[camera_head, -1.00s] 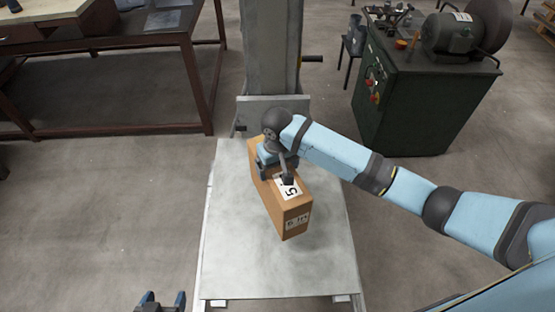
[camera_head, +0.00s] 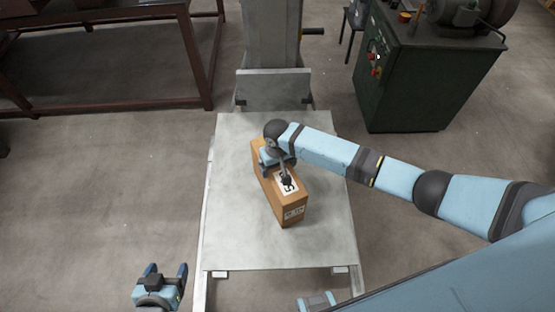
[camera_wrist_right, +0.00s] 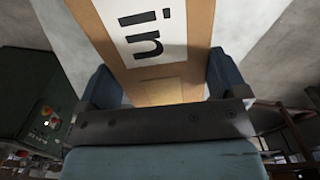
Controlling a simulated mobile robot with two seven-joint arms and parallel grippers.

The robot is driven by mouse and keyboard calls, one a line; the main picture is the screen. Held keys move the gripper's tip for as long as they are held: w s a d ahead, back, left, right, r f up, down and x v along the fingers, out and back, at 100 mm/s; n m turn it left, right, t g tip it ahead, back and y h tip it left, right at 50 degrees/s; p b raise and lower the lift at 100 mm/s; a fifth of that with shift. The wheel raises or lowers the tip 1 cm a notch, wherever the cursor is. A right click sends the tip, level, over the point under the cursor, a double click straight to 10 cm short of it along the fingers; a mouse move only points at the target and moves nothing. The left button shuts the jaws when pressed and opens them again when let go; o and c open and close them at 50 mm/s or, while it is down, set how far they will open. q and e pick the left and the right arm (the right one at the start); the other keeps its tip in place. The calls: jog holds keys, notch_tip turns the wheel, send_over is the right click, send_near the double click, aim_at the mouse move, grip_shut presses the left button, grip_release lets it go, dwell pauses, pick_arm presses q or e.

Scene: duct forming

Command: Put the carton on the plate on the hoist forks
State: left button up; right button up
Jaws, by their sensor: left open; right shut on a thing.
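The carton (camera_head: 292,208) is a brown box with white printed labels. In the head view it is over the middle of the grey plate (camera_head: 230,235) on the hoist; I cannot tell whether it touches the plate. My right gripper (camera_head: 276,170) is shut on the carton from above, near its far end. In the right wrist view the carton (camera_wrist_right: 196,50) shows between the two blue fingers (camera_wrist_right: 165,85), its label facing the camera. My left gripper (camera_head: 166,271) is open and empty at the lower left, beside the plate's near left corner. The forks are mostly hidden under the plate.
The hoist mast (camera_head: 272,40) rises behind the plate. A green machine cabinet (camera_head: 420,80) stands at the back right, and a dark red steel table frame (camera_head: 190,60) at the back left. The plate is bare around the carton.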

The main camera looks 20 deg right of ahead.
dwell(0.3)
jog(key=o, duration=1.6)
jog(key=shift+c, duration=0.2)
notch_tip(320, 180, up, 12)
jog(key=s+a+f+n+t+y, duration=0.1)
jog(key=s+a+f+t+y, duration=0.15)
jog(key=s, duration=0.25)
jog(key=s+a+f+t+y, duration=0.1)
jog(key=s+a+t+y, duration=0.2)
jog(key=s+a, duration=0.1)
jog(key=s+d+f+t+h, duration=0.1)
jog(key=s+d+f+t, duration=0.1)
jog(key=s+d, duration=0.3)
jog(key=s+d+f+t+h, duration=0.1)
jog(key=s+d+f+t, duration=0.1)
jog(key=s, duration=0.7)
jog(key=d+t, duration=0.1)
jog(key=d, duration=0.1)
jog(key=shift+d+f+n, duration=0.15)
jog(key=shift+d+n, duration=0.25)
jog(key=shift+t, duration=0.25)
